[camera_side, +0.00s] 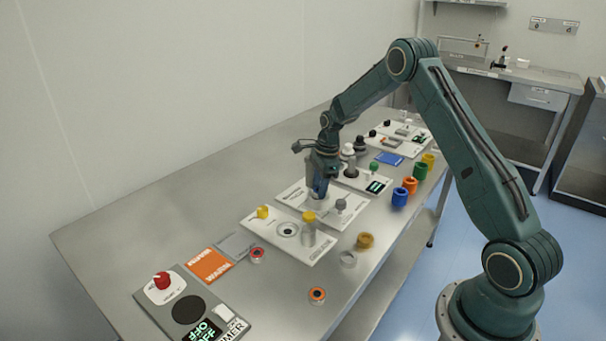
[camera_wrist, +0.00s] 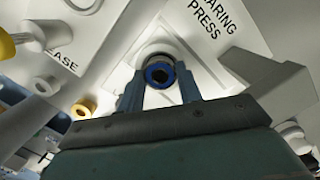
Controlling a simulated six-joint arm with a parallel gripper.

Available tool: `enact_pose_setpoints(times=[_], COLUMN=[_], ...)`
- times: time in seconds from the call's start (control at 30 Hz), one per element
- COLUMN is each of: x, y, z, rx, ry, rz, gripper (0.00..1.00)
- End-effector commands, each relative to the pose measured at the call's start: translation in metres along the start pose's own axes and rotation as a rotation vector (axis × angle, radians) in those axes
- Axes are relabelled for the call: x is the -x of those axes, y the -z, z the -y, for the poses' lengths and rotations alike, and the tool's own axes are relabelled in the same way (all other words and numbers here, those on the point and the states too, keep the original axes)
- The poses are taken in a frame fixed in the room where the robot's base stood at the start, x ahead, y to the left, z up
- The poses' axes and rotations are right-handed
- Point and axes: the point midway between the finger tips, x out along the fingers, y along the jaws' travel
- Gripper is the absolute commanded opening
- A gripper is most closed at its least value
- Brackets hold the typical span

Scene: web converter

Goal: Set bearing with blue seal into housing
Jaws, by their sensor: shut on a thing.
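My gripper (camera_wrist: 159,90) is shut on a bearing with a blue seal (camera_wrist: 158,73), which shows as a blue ring with a dark centre between the two fingers in the wrist view. In the side view my gripper (camera_side: 319,193) points down over the white bearing press plate (camera_side: 340,217). A pale round part (camera_side: 315,203) shows on the plate just under the fingertips. A rounded pale rim also shows behind the bearing in the wrist view. I cannot tell whether this is the housing, or whether the bearing touches it.
A grey-topped post (camera_side: 341,205) stands close right of my gripper. The plate in front carries a yellow-topped post (camera_side: 309,218). A brass ring (camera_side: 365,240), grey ring (camera_side: 348,259) and orange-sealed bearing (camera_side: 317,295) lie forward. Several coloured cups (camera_side: 400,197) line the right edge.

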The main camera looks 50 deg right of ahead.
Motion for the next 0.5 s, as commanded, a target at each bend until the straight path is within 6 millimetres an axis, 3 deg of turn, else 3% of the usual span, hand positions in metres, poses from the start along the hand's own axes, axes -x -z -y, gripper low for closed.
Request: enact_pose_setpoints(times=[0.4, 0.43, 0.5], x=[-0.0024, -0.0024, -0.0023], y=[0.0004, 0.0004, 0.0004], z=[0.0000, 0.0000, 0.0000], rx=[0.000, 0.000, 0.000], ry=[0.000, 0.000, 0.000], rz=[0.000, 0.000, 0.000], gripper=[0.11, 0.37, 0.51])
